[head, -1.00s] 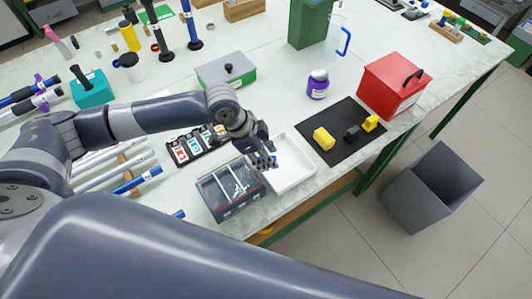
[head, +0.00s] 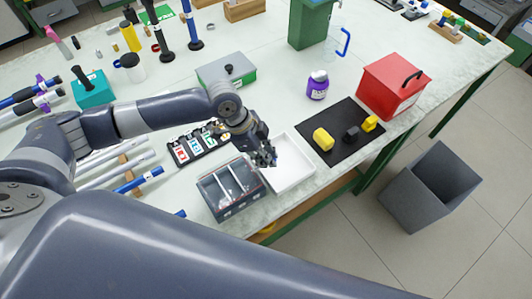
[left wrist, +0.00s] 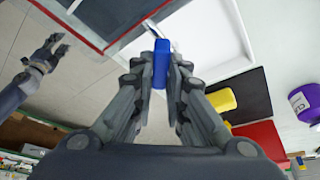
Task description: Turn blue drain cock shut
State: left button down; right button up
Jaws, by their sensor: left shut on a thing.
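My left gripper (head: 265,157) is over the gap between a clear-topped box (head: 231,190) and a white tray (head: 291,164). In the left wrist view my left gripper (left wrist: 161,72) is shut on a small upright blue piece (left wrist: 161,60) between its fingertips. Its lower part is hidden by the fingers, and I cannot tell whether it is the drain cock. In the head view the fingers hide it. My right gripper (left wrist: 45,56) shows at the left of the left wrist view, well away from the box; its jaw opening is unclear.
A black mat (head: 349,142) holds yellow and dark blocks beside the tray. A red box (head: 394,88), purple jar (head: 317,85) and grey-green box (head: 225,78) stand behind. A label tray (head: 190,148) lies left of the wrist. A grey bin (head: 430,188) stands on the floor.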

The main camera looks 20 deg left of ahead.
pick_arm(q)
jog(key=m+g, duration=0.1)
jog(key=m, duration=0.2)
jog(key=shift+s+d+m, duration=0.1)
jog(key=shift+m, duration=0.2)
jog(key=m+g, duration=0.1)
jog(key=m, duration=0.1)
jog(key=m+b, duration=0.1)
jog(key=m, duration=0.1)
jog(key=m+g, duration=0.1)
jog(key=m, duration=0.1)
jog(key=shift+s+g+y, duration=0.3)
jog(key=shift+y, duration=0.1)
jog(key=shift+r, duration=0.1)
jog(key=c, duration=1.6)
grip_release()
jog(key=shift+s+a, duration=0.1)
jog(key=shift+a, duration=0.1)
jog(key=v, duration=0.8)
